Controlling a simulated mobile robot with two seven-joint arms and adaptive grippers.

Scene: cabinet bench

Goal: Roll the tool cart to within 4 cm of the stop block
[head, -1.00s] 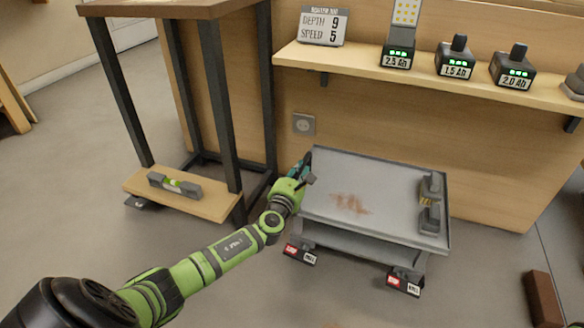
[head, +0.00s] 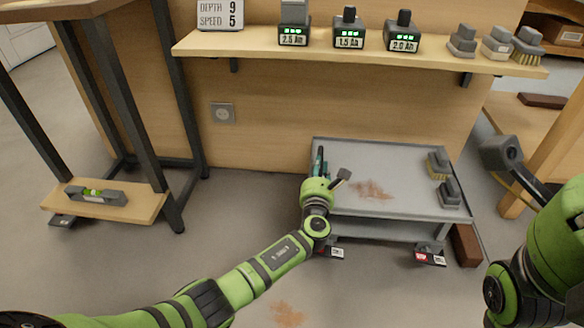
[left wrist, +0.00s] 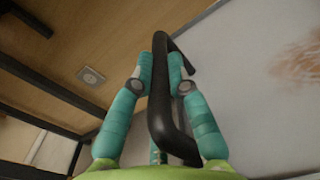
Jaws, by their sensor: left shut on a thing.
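The tool cart (head: 400,205) is a low grey cart with a tray top, in front of the wooden cabinet in the head view. Its dark handle (left wrist: 160,110) crosses the left wrist view. My left gripper (head: 318,160) is shut on this handle at the cart's left end, with its teal fingers on either side of the bar. The stop block (head: 466,246) is a reddish-brown block on the floor by the cart's right end. The cart partly hides it, and I cannot tell whether they touch. My right arm is at the right edge; its fingers do not show.
A dark-legged stand (head: 150,203) is at left, a wooden bench (head: 515,140) at right. Floor in front of the cart is open.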

